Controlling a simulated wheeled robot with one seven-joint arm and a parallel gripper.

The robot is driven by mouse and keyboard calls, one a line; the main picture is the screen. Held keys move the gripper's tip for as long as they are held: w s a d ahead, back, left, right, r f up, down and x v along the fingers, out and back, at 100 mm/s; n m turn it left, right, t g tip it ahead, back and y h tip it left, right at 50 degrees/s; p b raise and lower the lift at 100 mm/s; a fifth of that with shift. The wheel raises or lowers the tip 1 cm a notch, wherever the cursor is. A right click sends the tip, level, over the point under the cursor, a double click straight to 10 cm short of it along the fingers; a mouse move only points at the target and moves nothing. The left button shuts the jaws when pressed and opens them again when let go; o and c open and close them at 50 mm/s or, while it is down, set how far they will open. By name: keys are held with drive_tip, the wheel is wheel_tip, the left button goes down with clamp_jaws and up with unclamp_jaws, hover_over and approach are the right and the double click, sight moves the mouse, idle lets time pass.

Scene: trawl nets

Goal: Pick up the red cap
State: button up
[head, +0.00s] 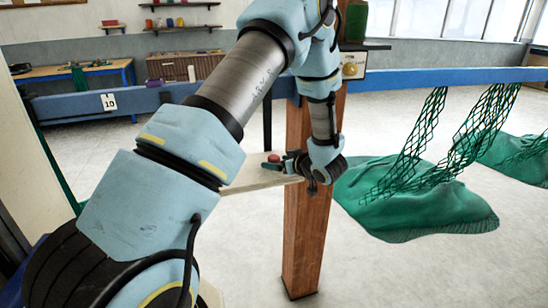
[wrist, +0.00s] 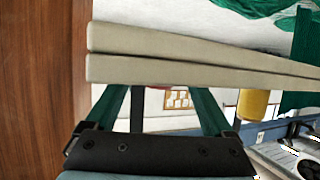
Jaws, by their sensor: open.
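The red cap (head: 274,157) shows small in the head view, at the light board beside the wooden post, right at my fingertips. My gripper (head: 272,164) points left there, with its dark body to the right of the cap. In the wrist view my gripper (wrist: 160,98) is open, its two green fingers spread apart. A thin red sliver (wrist: 180,89), likely the cap, shows between them under the edge of the beige boards. Most of it is hidden there, and I cannot tell whether a finger touches it.
The light board (head: 258,181) lies just below my gripper. The wooden post (head: 305,225) stands close by, under a blue rail (head: 440,77). Green nets (head: 410,200) hang and lie to the right. A workbench (head: 80,72) stands at the back left. Open floor shows in front.

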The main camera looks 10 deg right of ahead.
drive_tip(key=shift+c, duration=0.4)
clamp_jaws()
idle(0.4)
